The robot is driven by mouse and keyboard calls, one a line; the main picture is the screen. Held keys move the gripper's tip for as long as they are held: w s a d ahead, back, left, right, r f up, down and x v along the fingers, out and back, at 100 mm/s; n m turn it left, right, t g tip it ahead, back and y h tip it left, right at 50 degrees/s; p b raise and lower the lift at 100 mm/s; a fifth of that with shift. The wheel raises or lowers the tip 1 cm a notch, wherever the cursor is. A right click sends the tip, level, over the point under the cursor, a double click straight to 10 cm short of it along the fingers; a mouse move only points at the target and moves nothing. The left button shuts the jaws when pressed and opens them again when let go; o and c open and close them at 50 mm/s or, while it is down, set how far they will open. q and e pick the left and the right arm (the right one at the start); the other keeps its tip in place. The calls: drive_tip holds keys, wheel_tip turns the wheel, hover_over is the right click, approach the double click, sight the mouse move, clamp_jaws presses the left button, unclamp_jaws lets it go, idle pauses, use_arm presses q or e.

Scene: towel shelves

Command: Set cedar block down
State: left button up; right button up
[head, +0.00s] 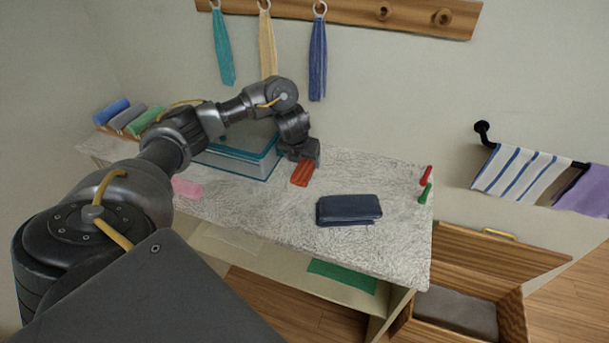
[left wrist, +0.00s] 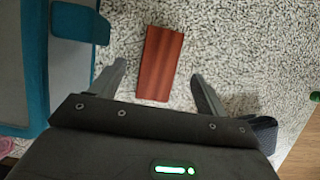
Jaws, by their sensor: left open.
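The cedar block (head: 302,174), a small reddish-brown block, lies flat on the speckled shelf top (head: 250,205), just right of a teal-edged box (head: 236,160). My left gripper (head: 301,162) is directly behind and above it in the head view, pointing down. In the left wrist view the block (left wrist: 160,62) lies between and ahead of the two spread fingers of the left gripper (left wrist: 159,75), with bare surface showing on both sides. The fingers are open and do not touch it. My right gripper is not in view.
A folded navy towel (head: 348,210) lies right of the block. A red peg (head: 426,175) and a green peg (head: 425,194) are near the right edge. A pink cloth (head: 187,188) and rolled towels (head: 128,117) are at left. A wooden crate (head: 505,258) stands at lower right.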

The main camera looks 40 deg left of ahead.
sight(306, 165)
use_arm(q)
drive_tip(key=shift+w+f, duration=0.15)
drive_tip(key=shift+f, duration=0.1)
drive_tip(key=x, duration=0.3)
drive_tip(key=p+x, duration=0.1)
drive_tip(key=shift+w+a+f, duration=0.25)
drive_tip(key=shift+w, duration=0.2)
drive_tip(key=shift+r, duration=0.1)
drive_tip(key=shift+c, duration=0.7)
drive_tip(key=c, duration=1)
